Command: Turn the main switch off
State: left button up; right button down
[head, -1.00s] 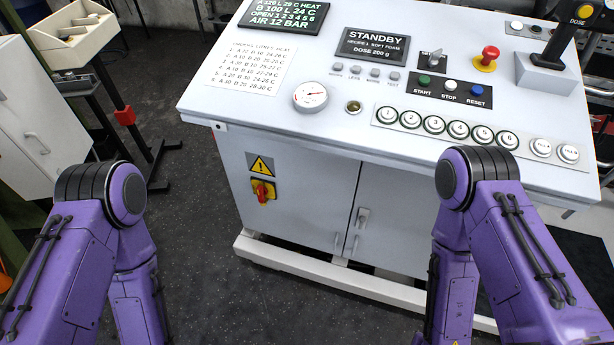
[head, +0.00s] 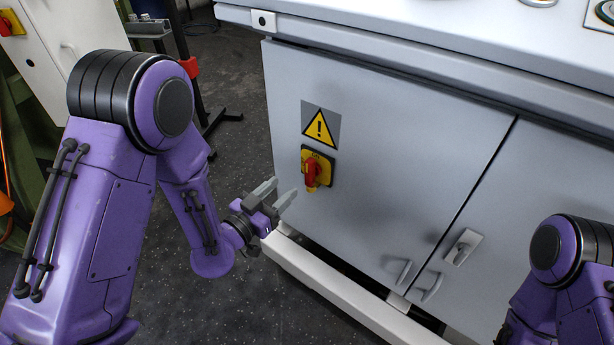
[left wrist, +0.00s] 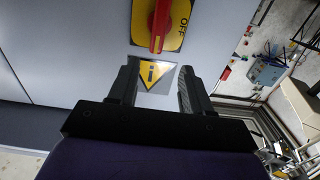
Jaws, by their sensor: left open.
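The main switch is a red handle (head: 312,173) on a yellow plate (head: 326,160), on the left door of the grey cabinet (head: 400,160). The handle stands roughly upright. My left gripper (head: 283,194) is open and empty, to the left of and slightly below the switch, apart from it. In the left wrist view, which is upside down, the red handle (left wrist: 158,28) is at the top, with OFF on the yellow plate (left wrist: 178,28) beside it. The open left gripper (left wrist: 158,75) spans the warning sign there. My right gripper is out of view.
A warning sign (head: 320,128) is just above the switch. A lock handle (head: 463,247) is on the cabinet's right door. A white base rail (head: 335,295) runs along the cabinet's foot.

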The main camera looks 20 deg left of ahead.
aim_at(307, 168)
pick_arm(q)
jog(key=x, duration=0.9)
jog(key=shift+w+d, duration=0.2)
jog(key=shift+d, duration=0.15)
grip_shut()
